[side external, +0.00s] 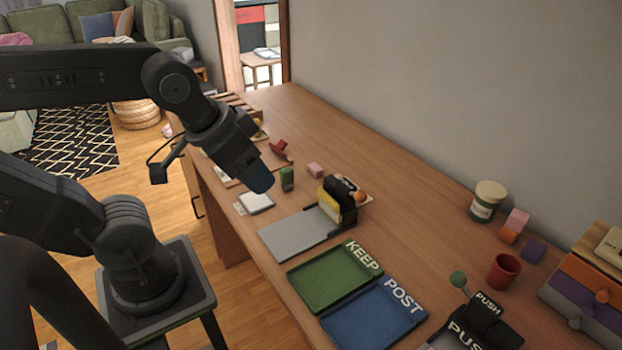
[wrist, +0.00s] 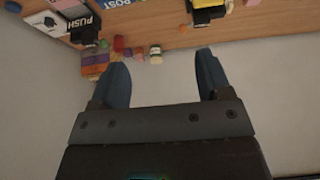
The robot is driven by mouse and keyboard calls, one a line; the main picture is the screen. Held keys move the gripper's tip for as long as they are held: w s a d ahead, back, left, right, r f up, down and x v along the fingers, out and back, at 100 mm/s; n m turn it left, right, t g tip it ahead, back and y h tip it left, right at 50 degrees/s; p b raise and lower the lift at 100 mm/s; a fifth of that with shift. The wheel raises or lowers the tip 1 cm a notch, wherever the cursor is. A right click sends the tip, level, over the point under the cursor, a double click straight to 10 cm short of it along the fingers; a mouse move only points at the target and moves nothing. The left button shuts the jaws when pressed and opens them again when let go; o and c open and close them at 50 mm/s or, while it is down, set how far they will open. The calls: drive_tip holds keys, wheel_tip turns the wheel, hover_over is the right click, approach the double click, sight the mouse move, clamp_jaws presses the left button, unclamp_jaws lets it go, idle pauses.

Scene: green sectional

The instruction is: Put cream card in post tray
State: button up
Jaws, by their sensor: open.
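The blue post tray (side external: 372,322), marked POST, lies flat at the front edge of the desk. No card shows in it. I cannot clearly pick out the cream card. A yellow and black holder (side external: 337,200) with a pale edge stands behind a grey plate (side external: 298,234). A small white pad (side external: 255,202) lies to its left. My gripper (side external: 262,185) is above the desk near the pad, away from the post tray. In the wrist view my gripper (wrist: 162,75) is open, with nothing between its blue fingers.
The green KEEP tray (side external: 333,280) lies next to the post tray. A PUSH device (side external: 478,322) stands to the right. A green block (side external: 287,179) is close to my gripper. A red cup (side external: 504,271) and lidded jar (side external: 487,201) stand near the wall.

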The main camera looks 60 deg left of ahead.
drive_tip(key=shift+w, duration=0.1)
drive_tip(key=w+a+r+n+g, duration=0.1)
drive_tip(key=w+a+r+n, duration=0.15)
drive_tip(key=w, duration=0.55)
drive_tip(key=w+a+r+n+g, duration=0.1)
drive_tip(key=w+a+r+n, duration=0.15)
drive_tip(key=w, duration=0.45)
drive_tip(key=w+a+f+n+g, duration=0.1)
drive_tip(key=w+a+f+n, duration=0.2)
drive_tip(key=w, duration=0.3)
drive_tip(key=w+a+f+n, duration=0.2)
drive_tip(key=w+a, duration=0.2)
drive_tip(key=w, duration=0.2)
drive_tip(key=w+a+f+n+g, duration=0.1)
drive_tip(key=w+a+f+n, duration=0.1)
drive_tip(key=f, duration=0.7)
drive_tip(key=w+a+f+n, duration=0.3)
drive_tip(key=w+a+f, duration=0.2)
drive_tip(key=a+f, duration=0.2)
drive_tip(key=w+a+f+n+g, duration=0.1)
drive_tip(key=w+a+f+n, duration=0.2)
drive_tip(key=f, duration=0.8)
drive_tip(key=shift+w+a+f+g, duration=0.2)
drive_tip(key=shift+a+f+g, duration=0.15)
drive_tip(key=shift+a, duration=0.45)
drive_tip(key=shift+d+f, duration=0.1)
drive_tip(key=shift+f, duration=3.1)
